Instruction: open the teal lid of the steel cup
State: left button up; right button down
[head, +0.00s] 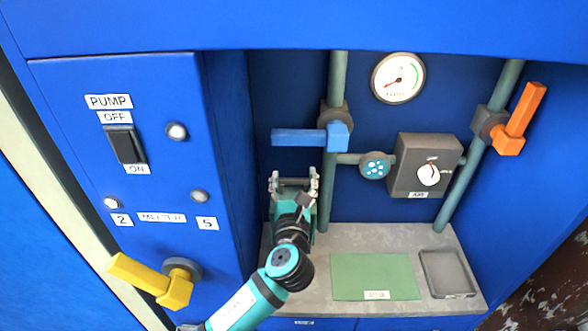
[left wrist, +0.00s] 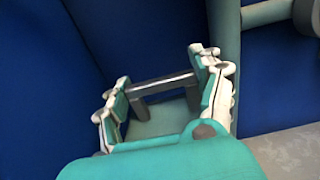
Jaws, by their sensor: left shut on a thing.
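My left gripper (head: 294,178) stands at the left end of the counter, in front of the left green pipe. In the left wrist view, its two fingers (left wrist: 162,86) press on the ends of a grey bridge-shaped handle (left wrist: 163,83). The handle stands on a flat teal surface (left wrist: 165,124), which appears to be the teal lid. The gripper is shut on this handle. The steel cup's body cannot be made out in either view; my gripper and arm cover that spot in the head view. I cannot tell whether the lid is seated or raised. My right gripper is not in view.
A blue valve handle (head: 298,137) sticks out just above my left gripper. A green mat (head: 372,276) and a grey tray (head: 447,273) lie to the right on the counter (head: 430,240). A blue switch panel (head: 165,210) with a yellow lever (head: 140,273) bounds the left.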

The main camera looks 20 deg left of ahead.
pick_arm(q)
jog(key=shift+s+d+r+t+p, duration=0.15)
jog(key=shift+s+d+p, duration=0.1)
jog(key=shift+s, duration=0.35)
jog(key=shift+s+d+r+t+p, duration=0.15)
jog(key=shift+s+p, duration=0.1)
jog(key=shift+s, duration=0.35)
jog(key=shift+s+f, duration=0.2)
jog(key=shift+s, duration=0.05)
jog(key=o, duration=1.4)
jog(key=shift+o, duration=0.2)
jog(key=shift+s+d, duration=0.1)
jog(key=shift+s, duration=0.15)
jog(key=v, duration=1.1)
jog(key=shift+s, duration=0.25)
